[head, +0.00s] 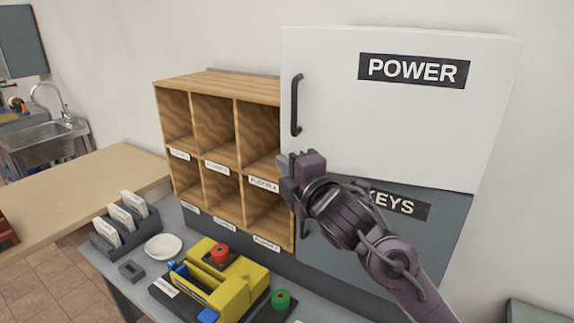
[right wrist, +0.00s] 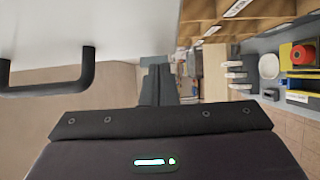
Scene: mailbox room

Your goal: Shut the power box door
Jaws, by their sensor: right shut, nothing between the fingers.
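The white power box door (head: 420,120), labelled POWER, is at the upper right in the head view, with a dark bar handle (head: 296,105) on its left side. It looks closed or nearly closed; I cannot tell whether a small gap is left. My right gripper (head: 292,170) is shut and empty near the door's lower left corner, below the handle, and I cannot tell whether it touches. In the right wrist view, the shut fingers (right wrist: 157,85) point past the white door (right wrist: 110,25), with the handle (right wrist: 85,70) at left. My left gripper is not in view.
Below is the grey box marked KEYS (head: 450,222), partly behind my right arm. A wooden pigeonhole shelf (head: 215,84) stands at left. The counter holds a yellow device (head: 235,285), a white dish (head: 163,247) and a letter rack (head: 125,230). A sink is far left.

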